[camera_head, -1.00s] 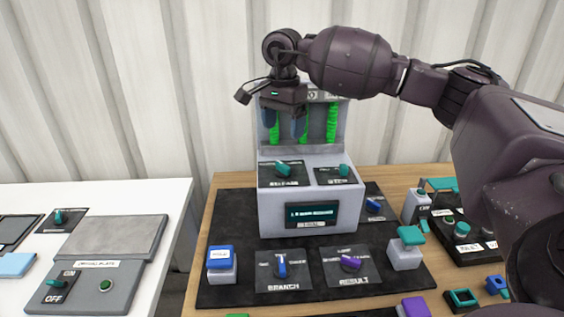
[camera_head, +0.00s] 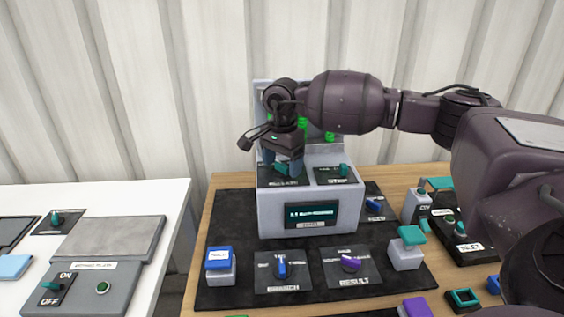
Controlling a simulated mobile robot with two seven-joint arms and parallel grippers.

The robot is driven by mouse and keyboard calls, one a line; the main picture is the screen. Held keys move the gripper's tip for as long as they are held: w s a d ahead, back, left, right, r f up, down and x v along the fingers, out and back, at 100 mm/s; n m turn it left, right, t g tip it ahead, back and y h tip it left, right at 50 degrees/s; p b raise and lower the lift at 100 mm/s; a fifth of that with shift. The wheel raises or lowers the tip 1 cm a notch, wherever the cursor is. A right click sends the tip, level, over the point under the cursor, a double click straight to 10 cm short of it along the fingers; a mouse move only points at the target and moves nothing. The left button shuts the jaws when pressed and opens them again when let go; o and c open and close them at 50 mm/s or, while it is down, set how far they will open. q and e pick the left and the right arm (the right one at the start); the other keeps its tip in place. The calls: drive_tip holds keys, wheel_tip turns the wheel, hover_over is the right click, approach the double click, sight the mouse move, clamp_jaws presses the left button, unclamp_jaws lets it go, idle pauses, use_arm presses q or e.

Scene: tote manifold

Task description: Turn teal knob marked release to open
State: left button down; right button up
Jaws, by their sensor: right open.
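The grey manifold box (camera_head: 275,217) stands on a black mat on the wooden table, with a small display (camera_head: 311,214) on its front. On its top are two black plates with teal knobs. The left plate (camera_head: 272,182), whose label read as release a second ago, is now mostly covered by my right gripper (camera_head: 283,168). That gripper points down with its fingers apart, at the teal release knob, which is largely hidden. I cannot tell whether the fingers touch it. The right teal knob (camera_head: 343,170) is clear of the gripper. My left gripper is not in view.
Blue (camera_head: 282,268) and purple (camera_head: 350,263) knobs sit on plates in front of the box. A blue-topped block (camera_head: 219,259) and a teal-topped block (camera_head: 410,241) flank them. A white table (camera_head: 150,204) with a grey plate unit is at left. My right arm spans the upper right.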

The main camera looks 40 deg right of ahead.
drive_tip(key=c, duration=0.9)
